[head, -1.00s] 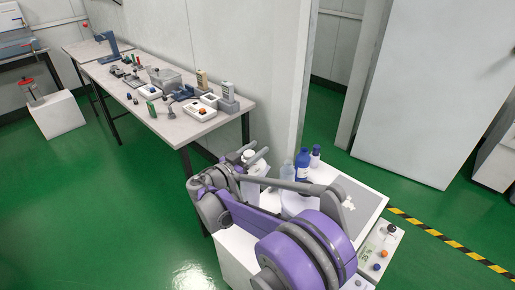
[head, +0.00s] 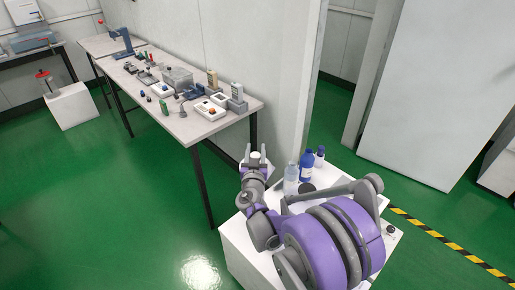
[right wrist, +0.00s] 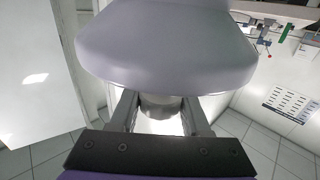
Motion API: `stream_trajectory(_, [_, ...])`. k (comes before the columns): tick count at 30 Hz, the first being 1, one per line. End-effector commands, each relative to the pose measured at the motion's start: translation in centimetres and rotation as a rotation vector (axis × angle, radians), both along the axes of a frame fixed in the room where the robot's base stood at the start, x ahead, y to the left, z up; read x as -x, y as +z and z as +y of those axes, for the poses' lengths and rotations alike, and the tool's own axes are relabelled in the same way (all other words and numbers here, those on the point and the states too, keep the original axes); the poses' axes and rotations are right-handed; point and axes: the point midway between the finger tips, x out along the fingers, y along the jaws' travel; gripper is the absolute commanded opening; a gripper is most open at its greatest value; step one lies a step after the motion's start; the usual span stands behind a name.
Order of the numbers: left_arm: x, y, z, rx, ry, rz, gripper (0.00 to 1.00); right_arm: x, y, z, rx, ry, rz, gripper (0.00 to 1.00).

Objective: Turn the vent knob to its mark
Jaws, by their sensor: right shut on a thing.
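My right gripper (head: 256,152) is over the far left end of the white worktop, fingers pointing toward the back wall. It is shut on a small pale thing (head: 256,156). In the right wrist view, a short grey cylindrical part (right wrist: 161,107) sits between the fingers of the right gripper (right wrist: 160,115), with a broad, rounded pale grey body (right wrist: 165,45) above it. I cannot tell whether this is the vent knob. No mark is visible. My left gripper is out of view.
A clear bottle (head: 291,179), a blue bottle (head: 306,166) and a white bottle with a blue cap (head: 319,157) stand close right of the gripper. My right arm hides much of the white worktop (head: 238,245). A long table (head: 215,128) behind holds several testers.

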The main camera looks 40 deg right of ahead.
Motion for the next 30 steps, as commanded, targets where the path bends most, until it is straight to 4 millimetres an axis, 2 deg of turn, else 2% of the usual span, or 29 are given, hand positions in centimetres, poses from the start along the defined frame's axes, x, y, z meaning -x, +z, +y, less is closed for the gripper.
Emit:
stream_trajectory(16, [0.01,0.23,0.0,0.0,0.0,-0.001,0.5,-0.06,-0.16,0.16,-0.002,0.029,-0.001,0.0])
stream_trajectory(17, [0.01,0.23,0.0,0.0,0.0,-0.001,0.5,-0.06,-0.16,0.16,-0.002,0.029,-0.001,0.5])
stream_trajectory(21, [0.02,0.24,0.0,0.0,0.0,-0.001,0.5,-0.06,-0.12,0.13,-0.001,0.028,0.0,0.75])
stream_trajectory(30, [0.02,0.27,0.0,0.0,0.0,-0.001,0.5,-0.02,-0.05,0.14,0.0,0.027,0.0,0.76])
